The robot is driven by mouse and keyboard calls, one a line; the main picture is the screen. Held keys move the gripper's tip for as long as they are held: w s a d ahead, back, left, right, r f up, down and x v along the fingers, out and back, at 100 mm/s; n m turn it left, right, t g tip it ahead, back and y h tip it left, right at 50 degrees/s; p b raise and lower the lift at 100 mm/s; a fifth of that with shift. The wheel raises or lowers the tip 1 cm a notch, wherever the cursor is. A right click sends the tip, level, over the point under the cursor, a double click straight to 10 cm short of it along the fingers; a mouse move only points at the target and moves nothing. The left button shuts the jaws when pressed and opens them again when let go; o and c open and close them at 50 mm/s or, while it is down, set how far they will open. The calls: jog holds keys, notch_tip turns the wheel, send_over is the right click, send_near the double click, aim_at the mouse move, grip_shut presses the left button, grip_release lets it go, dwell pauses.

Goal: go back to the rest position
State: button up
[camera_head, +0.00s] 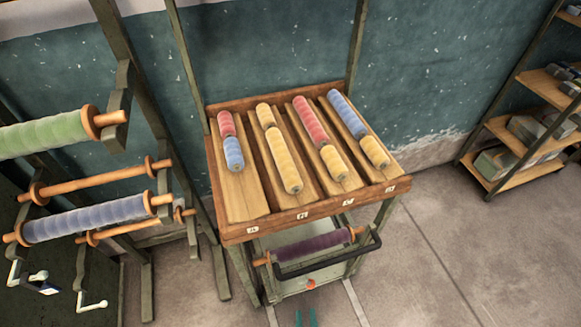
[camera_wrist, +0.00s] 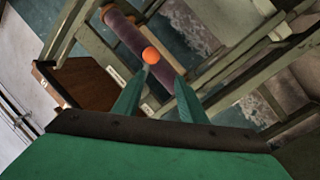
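My gripper (camera_head: 306,318) shows only as two teal fingertips at the bottom edge of the head view, in front of the wooden sloped rack (camera_head: 262,228). In the wrist view my gripper (camera_wrist: 163,75) has its two green fingers apart, with nothing visible held between them. A small orange knob (camera_wrist: 151,55) appears just beyond the fingertips. It also shows in the head view (camera_head: 311,283), low on the rack's frame. The rest of my arm is hidden.
A purple roll (camera_head: 312,245) hangs under the rack beside a dark bar (camera_head: 330,261). The rack's lanes hold red, yellow and blue rolls. A stand with green (camera_head: 42,136) and blue (camera_head: 85,218) rolls is at left, shelves (camera_head: 530,120) at right. Floor at lower right is clear.

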jog(key=s+a+r+m+g, duration=0.1)
jog(key=s+r, duration=0.3)
jog(key=r, duration=0.9)
jog(key=s+a+r+m+g, duration=0.1)
jog(key=s+r+m, duration=0.3)
jog(key=r, duration=0.9)
jog(key=s+a+r+m+g, duration=0.1)
jog(key=s+r, duration=0.4)
jog(key=r, duration=0.8)
jog(key=a+m, duration=0.1)
jog(key=a, duration=0.1)
jog(key=shift+a+m+h, duration=0.3)
jog(key=shift+a+m, duration=0.05)
jog(key=shift+m, duration=0.05)
jog(key=shift+c, duration=0.9)
jog(key=shift+w, duration=0.1)
jog(key=shift+w, duration=0.1)
